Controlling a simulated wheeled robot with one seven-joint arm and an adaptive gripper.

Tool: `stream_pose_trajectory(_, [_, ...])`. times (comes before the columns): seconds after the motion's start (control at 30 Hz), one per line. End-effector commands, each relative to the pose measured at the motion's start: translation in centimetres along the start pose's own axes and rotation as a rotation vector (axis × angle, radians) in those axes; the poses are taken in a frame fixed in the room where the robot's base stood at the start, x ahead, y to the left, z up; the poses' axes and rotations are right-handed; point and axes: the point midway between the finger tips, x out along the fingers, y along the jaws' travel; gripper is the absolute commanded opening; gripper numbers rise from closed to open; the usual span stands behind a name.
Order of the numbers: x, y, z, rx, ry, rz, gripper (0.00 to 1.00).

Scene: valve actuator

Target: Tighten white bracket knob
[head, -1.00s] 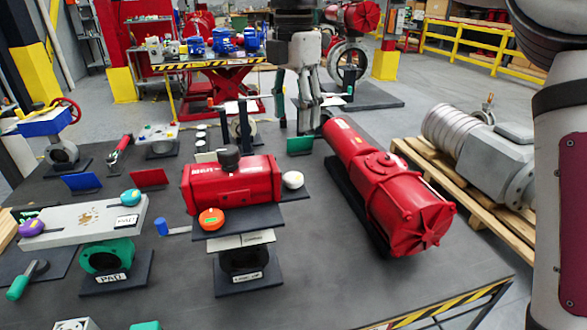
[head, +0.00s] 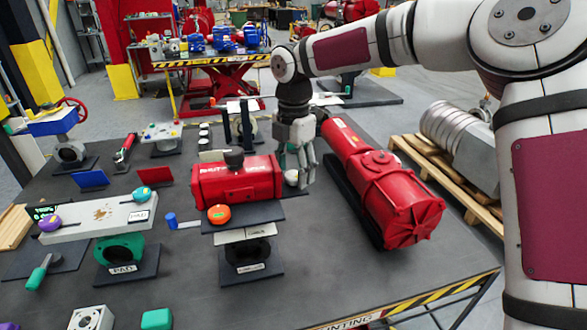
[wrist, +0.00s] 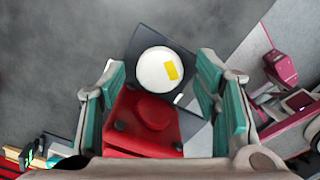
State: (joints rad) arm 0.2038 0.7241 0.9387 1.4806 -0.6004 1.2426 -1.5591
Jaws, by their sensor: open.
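The white bracket knob (wrist: 158,70) is round with a yellow mark on its top. In the wrist view it sits on a dark bracket plate (wrist: 140,40), ahead of and between my open fingers. In the head view the white knob (head: 291,177) shows at the right end of the red actuator (head: 238,182), partly hidden by my fingers. My gripper (head: 297,178) points down over that end, its fingers apart on either side of the knob. In the wrist view my gripper (wrist: 162,95) is open and empty. I cannot tell the exact height left above the knob.
An orange knob (head: 219,214) sits at the actuator's front left. A large red cylinder (head: 385,190) lies close on the right. A green valve body (head: 120,254) and a grey plate with purple and teal knobs (head: 95,219) stand left.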

Motion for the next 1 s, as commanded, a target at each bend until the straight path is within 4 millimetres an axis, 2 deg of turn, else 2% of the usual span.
stream_pose_trajectory(0.3, [0.35,0.0,0.0,0.0,0.0,0.0,0.57])
stream_pose_trajectory(0.33, [0.35,0.0,0.0,0.0,0.0,0.0,0.54])
stream_pose_trajectory(0.53, [0.33,0.0,0.0,0.0,0.0,0.0,0.09])
stream_pose_trajectory(0.77, [0.34,-0.01,0.02,0.008,0.0,-0.001,0.09])
stream_pose_trajectory(1.0, [0.33,0.04,0.08,0.094,-0.002,0.0,0.09])
